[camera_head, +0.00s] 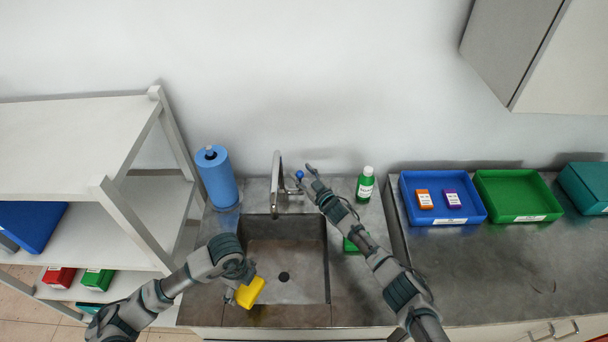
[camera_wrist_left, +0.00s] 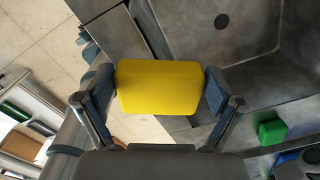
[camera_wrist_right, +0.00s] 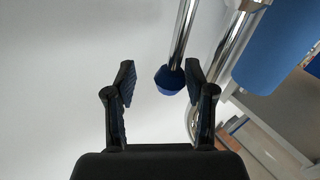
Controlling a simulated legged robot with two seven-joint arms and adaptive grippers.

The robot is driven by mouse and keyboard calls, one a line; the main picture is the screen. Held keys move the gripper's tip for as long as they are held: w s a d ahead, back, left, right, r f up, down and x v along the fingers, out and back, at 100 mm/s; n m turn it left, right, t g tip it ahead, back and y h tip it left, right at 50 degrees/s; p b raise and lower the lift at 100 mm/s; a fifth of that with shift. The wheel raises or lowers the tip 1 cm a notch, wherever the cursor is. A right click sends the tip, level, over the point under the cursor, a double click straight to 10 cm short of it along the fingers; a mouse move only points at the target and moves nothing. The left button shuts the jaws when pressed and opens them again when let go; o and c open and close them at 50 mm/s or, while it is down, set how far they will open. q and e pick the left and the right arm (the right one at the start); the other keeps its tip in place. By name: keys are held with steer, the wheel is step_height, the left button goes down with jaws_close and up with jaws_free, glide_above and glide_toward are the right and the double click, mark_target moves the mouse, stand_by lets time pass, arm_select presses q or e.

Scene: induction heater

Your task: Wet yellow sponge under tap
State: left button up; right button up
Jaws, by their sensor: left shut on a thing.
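The yellow sponge (camera_head: 251,292) is held in my left gripper (camera_head: 243,288), at the front left edge of the sink (camera_head: 285,265). In the left wrist view the sponge (camera_wrist_left: 158,87) sits between both fingers, which press on its sides. The chrome tap (camera_head: 276,180) stands at the back of the sink, with a blue-tipped lever (camera_head: 299,175) on its right. My right gripper (camera_head: 308,173) is at the lever. In the right wrist view it is open, with the blue knob (camera_wrist_right: 169,79) between or just beyond its fingertips. I cannot tell whether they touch.
A blue paper roll (camera_head: 217,178) stands left of the tap. A green bottle (camera_head: 365,185) stands to the right, and a green block (camera_head: 350,244) lies partly behind my right arm. Blue (camera_head: 408,207) and green (camera_head: 490,207) trays are further right. A white shelf (camera_head: 120,215) is at left.

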steer(key=shift+s+a, duration=0.15)
steer(key=shift+a, duration=0.95)
jaws_close()
steer(key=shift+d+f, duration=0.15)
steer(key=shift+d, duration=0.05)
arm_select(q)
steer(key=f+b, duration=0.2)
steer(key=f, duration=0.1)
steer(key=f+b, duration=0.1)
steer(key=b, duration=0.1)
steer(key=shift+a+f, duration=0.15)
steer(key=shift+a, duration=0.1)
steer(key=shift+a+f, duration=0.2)
steer(key=shift+f, duration=0.1)
steer(key=shift+a, duration=0.25)
steer(key=shift+r, duration=0.1)
arm_select(e)
steer(key=shift+s+d+f+n+t+y, duration=0.1)
steer(key=shift+s+d+n+t+y, duration=0.05)
steer(key=shift+s+n+t+y, duration=0.35)
steer(key=shift+s+d+f+n+t+y, duration=0.1)
steer(key=shift+s+n+t+y, duration=0.2)
steer(key=shift+s+n, duration=0.3)
arm_select(q)
steer(key=shift+d, duration=0.3)
arm_select(e)
steer(key=shift+o, duration=1.4)
jaws_free()
steer(key=shift+d, duration=0.15)
steer(key=shift+r, duration=0.15)
